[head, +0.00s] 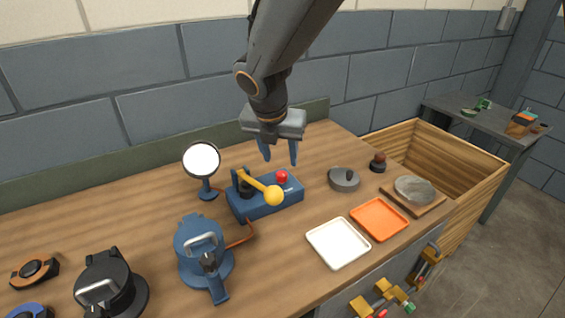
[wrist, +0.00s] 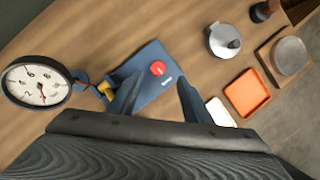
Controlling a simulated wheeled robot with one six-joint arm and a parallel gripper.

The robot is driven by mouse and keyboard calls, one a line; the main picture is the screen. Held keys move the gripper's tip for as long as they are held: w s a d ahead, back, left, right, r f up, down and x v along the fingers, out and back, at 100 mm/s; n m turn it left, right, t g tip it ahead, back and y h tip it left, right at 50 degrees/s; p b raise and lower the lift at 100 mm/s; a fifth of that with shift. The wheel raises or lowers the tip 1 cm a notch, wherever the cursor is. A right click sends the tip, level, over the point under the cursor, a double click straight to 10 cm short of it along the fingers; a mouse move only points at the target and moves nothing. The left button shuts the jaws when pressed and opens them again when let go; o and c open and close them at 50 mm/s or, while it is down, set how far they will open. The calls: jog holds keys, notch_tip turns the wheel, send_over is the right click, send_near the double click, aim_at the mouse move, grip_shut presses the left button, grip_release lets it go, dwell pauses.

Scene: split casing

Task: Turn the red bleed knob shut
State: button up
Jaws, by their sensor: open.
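The red bleed knob (head: 282,176) sits on top of a blue pump block (head: 270,204), toward its right end. The knob also shows in the wrist view (wrist: 158,68), between my two fingers and beyond them. A yellow lever with a ball end (head: 273,195) lies across the block, left of the knob. My gripper (head: 279,152) is open and empty, pointing down above and a little behind the block, apart from the knob. A round gauge (head: 201,160) stands left of the block; its white dial and needle show in the wrist view (wrist: 36,85).
A blue clamp-like casing (head: 205,250) is joined to the block by an orange hose. A white tray (head: 338,243), an orange tray (head: 379,219) and a grey lidded pot (head: 344,179) stand to the right. A wooden crate (head: 470,175) is beyond the bench's right end.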

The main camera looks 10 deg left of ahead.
aim_at(282, 173)
jog(key=shift+x, duration=3.8)
jog(key=shift+a, duration=0.2)
jog(key=c, duration=1.1)
jog(key=shift+o, duration=0.2)
